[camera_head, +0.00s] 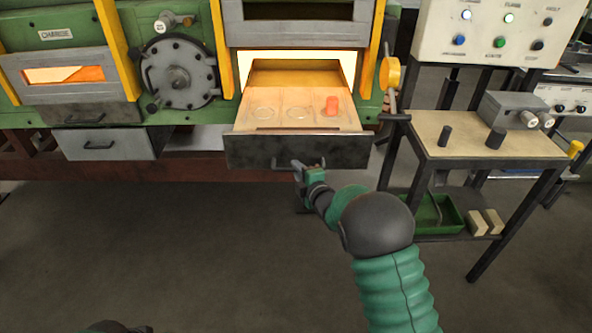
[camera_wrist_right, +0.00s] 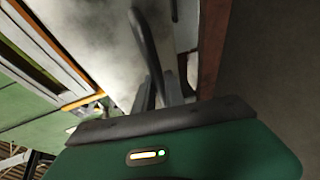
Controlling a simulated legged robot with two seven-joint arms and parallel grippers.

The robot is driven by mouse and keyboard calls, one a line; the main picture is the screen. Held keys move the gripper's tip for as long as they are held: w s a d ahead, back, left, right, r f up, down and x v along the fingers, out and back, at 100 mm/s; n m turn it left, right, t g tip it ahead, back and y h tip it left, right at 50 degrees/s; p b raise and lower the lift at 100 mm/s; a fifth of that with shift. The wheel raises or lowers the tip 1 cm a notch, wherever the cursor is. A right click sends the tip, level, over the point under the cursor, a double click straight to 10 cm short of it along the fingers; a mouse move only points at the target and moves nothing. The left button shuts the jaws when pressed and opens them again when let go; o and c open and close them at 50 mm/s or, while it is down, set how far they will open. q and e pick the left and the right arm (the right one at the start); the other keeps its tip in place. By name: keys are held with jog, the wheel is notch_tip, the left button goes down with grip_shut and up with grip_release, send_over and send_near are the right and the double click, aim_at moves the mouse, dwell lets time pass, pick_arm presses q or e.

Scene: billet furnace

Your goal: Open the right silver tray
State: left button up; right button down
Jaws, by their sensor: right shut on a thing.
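The right silver tray (camera_head: 240,150) sits below the glowing furnace opening and stands out from the furnace front, with its inside showing. In the right wrist view, the dark curved handle (camera_wrist_right: 146,45) runs down to my gripper's fingers (camera_wrist_right: 165,90) in front of the grey tray face (camera_wrist_right: 95,40).
A closed-looking left tray (camera_head: 108,143) with its own handle is at the left. A workbench (camera_head: 470,140) with a grey box and dark cylinders stands to the right, a green bin (camera_head: 432,213) on its lower shelf. The floor in front is clear.

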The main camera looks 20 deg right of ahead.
jog(key=shift+s+d+f, duration=0.1)
jog(key=shift+d+f, duration=0.15)
jog(key=shift+d, duration=0.25)
jog(key=c, duration=1.7)
grip_release()
jog(key=shift+c, duration=0.2)
jog(key=shift+o, duration=1.7)
jog(key=shift+d, duration=0.1)
jog(key=shift+r, duration=0.1)
jog(key=shift+s+a+r, duration=0.1)
jog(key=shift+s+a, duration=0.15)
pick_arm(q)
jog(key=shift+d+r+p, duration=0.25)
jog(key=shift+r+p, duration=0.55)
pick_arm(e)
jog(key=v, duration=1.6)
jog(key=shift+d, duration=0.15)
